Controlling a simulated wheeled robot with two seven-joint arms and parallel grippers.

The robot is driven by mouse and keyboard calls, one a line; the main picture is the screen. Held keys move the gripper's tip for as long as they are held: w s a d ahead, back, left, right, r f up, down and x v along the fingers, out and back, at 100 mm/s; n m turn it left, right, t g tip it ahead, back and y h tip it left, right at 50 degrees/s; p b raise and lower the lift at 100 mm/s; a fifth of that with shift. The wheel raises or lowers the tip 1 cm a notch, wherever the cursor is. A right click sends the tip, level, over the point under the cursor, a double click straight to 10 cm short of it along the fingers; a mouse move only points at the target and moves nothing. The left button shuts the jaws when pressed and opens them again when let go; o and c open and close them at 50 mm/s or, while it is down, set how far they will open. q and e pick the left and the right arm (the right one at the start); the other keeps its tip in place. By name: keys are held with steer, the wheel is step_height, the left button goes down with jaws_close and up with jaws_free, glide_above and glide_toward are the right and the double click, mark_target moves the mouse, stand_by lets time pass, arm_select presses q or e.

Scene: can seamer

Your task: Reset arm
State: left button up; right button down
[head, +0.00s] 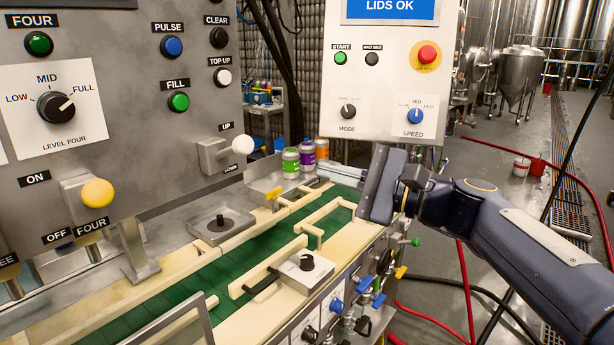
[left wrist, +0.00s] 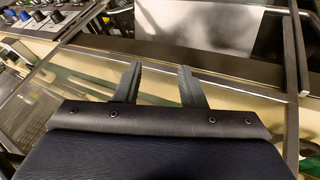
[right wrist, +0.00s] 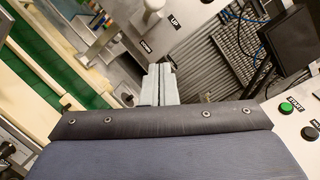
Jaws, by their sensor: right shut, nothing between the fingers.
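My right arm comes in from the right in the head view. Its gripper (head: 382,185) is in front of the lower part of the white control box (head: 378,75), above the right side of the green conveyor (head: 215,275). In the right wrist view its two fingers (right wrist: 159,84) are together with nothing between them. My left gripper shows only in the left wrist view; its two fingers (left wrist: 157,84) stand apart, with nothing seen between them. A pale surface and a dark rail lie behind them.
A grey panel with knobs and a yellow-knobbed lever (head: 97,193) stands at the left. Several cans (head: 291,162) stand at the conveyor's far end. A small box with a black knob (head: 306,262) sits by the near rail. Red hoses and black cables lie on the floor at right.

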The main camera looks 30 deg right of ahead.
steer(key=shift+s+d+r, duration=0.15)
steer(key=shift+s+d, duration=0.3)
steer(key=shift+s, duration=0.2)
steer(key=s+a+f+n+g+h, duration=0.1)
steer(key=s+a+f+n+g, duration=0.3)
steer(key=f, duration=0.4)
steer(key=s+a+f+n+g, duration=0.2)
steer(key=a+f+n+g, duration=0.15)
steer(key=a+f, duration=0.35)
steer(key=s+f+n+g+h, duration=0.1)
steer(key=s+f+n+h, duration=0.1)
steer(key=s+f+n, duration=0.2)
steer(key=s+f+n+g+h, duration=0.2)
steer(key=s+f+n, duration=0.3)
steer(key=f, duration=0.6)
steer(key=shift+a+f+n+h, duration=0.2)
steer(key=shift+a+n+h, duration=0.15)
steer(key=shift+a+h, duration=0.05)
